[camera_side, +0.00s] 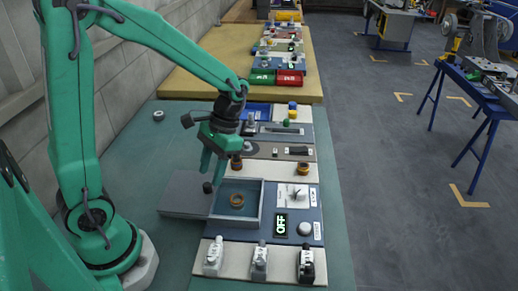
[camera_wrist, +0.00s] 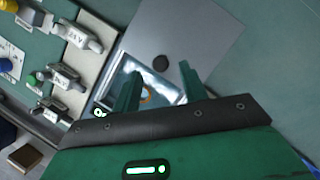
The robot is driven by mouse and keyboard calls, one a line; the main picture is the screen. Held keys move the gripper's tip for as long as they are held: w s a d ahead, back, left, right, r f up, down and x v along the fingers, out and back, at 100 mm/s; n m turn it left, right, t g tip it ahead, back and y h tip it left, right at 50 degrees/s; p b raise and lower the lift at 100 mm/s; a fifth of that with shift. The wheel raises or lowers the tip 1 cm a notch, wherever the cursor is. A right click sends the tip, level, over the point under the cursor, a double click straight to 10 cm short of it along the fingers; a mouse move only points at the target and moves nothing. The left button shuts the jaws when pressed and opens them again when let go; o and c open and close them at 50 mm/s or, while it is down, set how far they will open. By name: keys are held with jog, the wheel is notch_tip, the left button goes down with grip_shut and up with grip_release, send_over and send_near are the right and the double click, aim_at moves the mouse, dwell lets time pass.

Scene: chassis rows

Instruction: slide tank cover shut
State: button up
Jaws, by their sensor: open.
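The tank (camera_side: 262,212) is a grey open-topped box with a brown ring (camera_side: 237,200) on its floor. The tank also shows in the wrist view (camera_wrist: 158,82), partly behind my fingers. Its cover (camera_side: 183,191) is a flat grey plate drawn out to the left in the side view, leaving the tank largely uncovered. A dark round knob (camera_side: 208,187) stands on the cover near its tank-side edge; it also shows in the wrist view (camera_wrist: 161,62). My gripper (camera_side: 212,176) is open just above the knob. In the wrist view the knob appears between the fingertips (camera_wrist: 159,70), apart from both.
A panel with a green OFF display (camera_side: 281,224) and a round white button (camera_side: 305,229) adjoins the tank's right. Several switches (camera_side: 260,262) line the front strip. A brown knob (camera_side: 237,162) stands behind the tank. The green bench left of the cover is clear.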

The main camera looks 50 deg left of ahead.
aim_at(208, 184)
jog(key=shift+x, duration=1.6)
jog(key=shift+c, duration=0.2)
grip_shut()
